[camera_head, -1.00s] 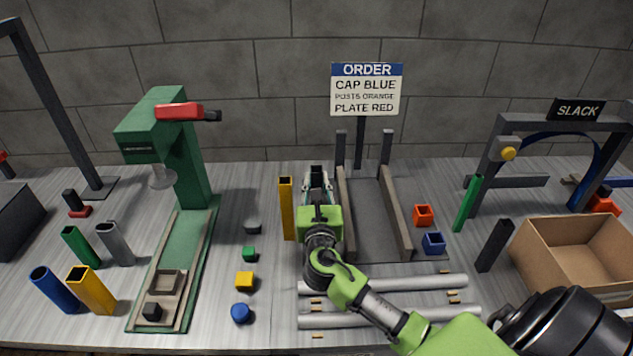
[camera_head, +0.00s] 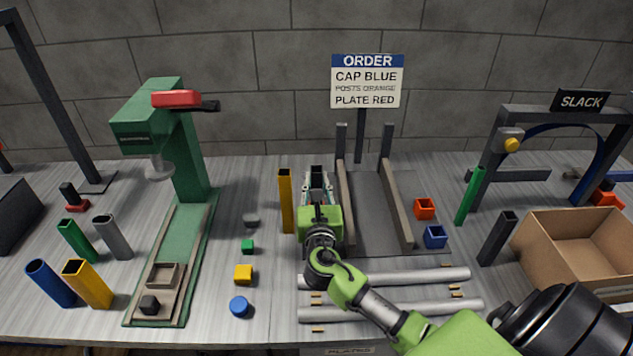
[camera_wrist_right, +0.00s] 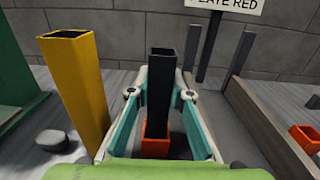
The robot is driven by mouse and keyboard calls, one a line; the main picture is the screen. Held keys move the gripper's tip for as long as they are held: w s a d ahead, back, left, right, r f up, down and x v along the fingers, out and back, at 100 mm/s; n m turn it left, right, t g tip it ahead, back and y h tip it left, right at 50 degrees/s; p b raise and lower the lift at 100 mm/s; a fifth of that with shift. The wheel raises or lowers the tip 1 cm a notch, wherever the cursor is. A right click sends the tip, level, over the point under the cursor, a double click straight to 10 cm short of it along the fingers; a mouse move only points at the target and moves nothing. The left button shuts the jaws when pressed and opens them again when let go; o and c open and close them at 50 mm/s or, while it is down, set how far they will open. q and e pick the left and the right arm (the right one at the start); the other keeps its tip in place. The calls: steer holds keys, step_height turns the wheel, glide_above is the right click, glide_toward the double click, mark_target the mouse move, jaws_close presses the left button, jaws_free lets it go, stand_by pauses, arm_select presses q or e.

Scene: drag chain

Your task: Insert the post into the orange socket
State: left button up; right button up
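A black square hollow post (camera_wrist_right: 159,90) stands upright between the fingertips of my right gripper (camera_wrist_right: 161,78) in the right wrist view. The fingertips close in on both its sides. Its lower end meets an orange-red socket (camera_wrist_right: 156,140); how deep it sits is hidden. In the head view the post (camera_head: 316,173) shows as a dark top between the fingers of the right gripper (camera_head: 317,185), and the socket is hidden there. My left gripper is not in view.
A yellow post (camera_head: 286,201) stands close to the left of my right gripper. A grey-railed fixture (camera_head: 376,215) is close on the right. Another orange-red socket (camera_head: 424,208) and a blue socket (camera_head: 435,236) lie farther right. Two pale rods (camera_head: 390,311) lie in front.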

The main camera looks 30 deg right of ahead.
steer(key=o, duration=0.5)
steer(key=v, duration=1.2)
steer(key=shift+r, duration=0.1)
